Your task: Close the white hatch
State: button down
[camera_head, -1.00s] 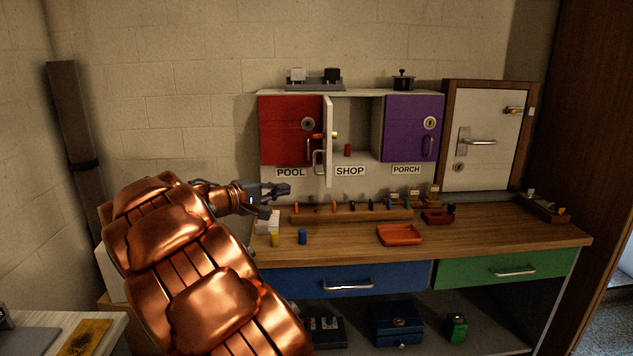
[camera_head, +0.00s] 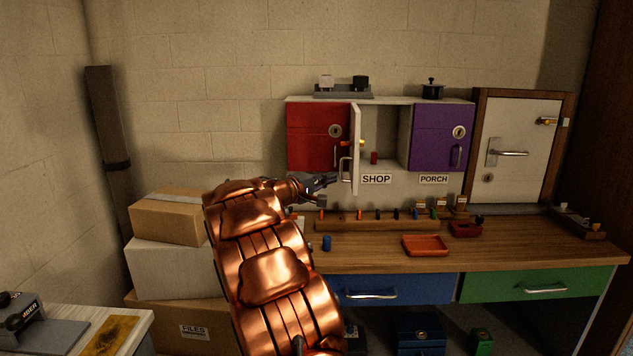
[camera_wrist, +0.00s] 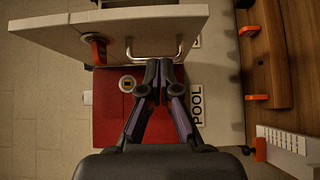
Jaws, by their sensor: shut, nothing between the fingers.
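The white hatch (camera_head: 355,148) stands swung open, edge-on to the head camera, between the red door and the open middle compartment above the SHOP label (camera_head: 376,179). In the wrist view the hatch (camera_wrist: 150,32) spans the top, with its metal bar handle (camera_wrist: 154,54) and a lock with an orange key (camera_wrist: 97,45). My gripper (camera_head: 336,179) is shut and empty, just left of the hatch's lower part. In the wrist view its fingertips (camera_wrist: 158,64) are at the handle; I cannot tell whether they touch it. A red cylinder (camera_head: 374,158) stands inside the middle compartment.
The red door (camera_head: 312,120) and purple door (camera_head: 440,137) flank the compartment and are shut. Below, the wooden bench (camera_head: 370,258) holds a key rack (camera_head: 380,227), a red tray (camera_head: 425,246) and a blue cylinder (camera_head: 327,243). Cardboard boxes (camera_head: 165,219) are stacked at left.

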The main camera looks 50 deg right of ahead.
jog(key=s+d, duration=0.2)
jog(key=s, duration=0.1)
jog(key=shift+s+d, duration=0.15)
jog(key=shift+d, duration=0.1)
jog(key=shift+s+d, duration=0.1)
dwell(0.3)
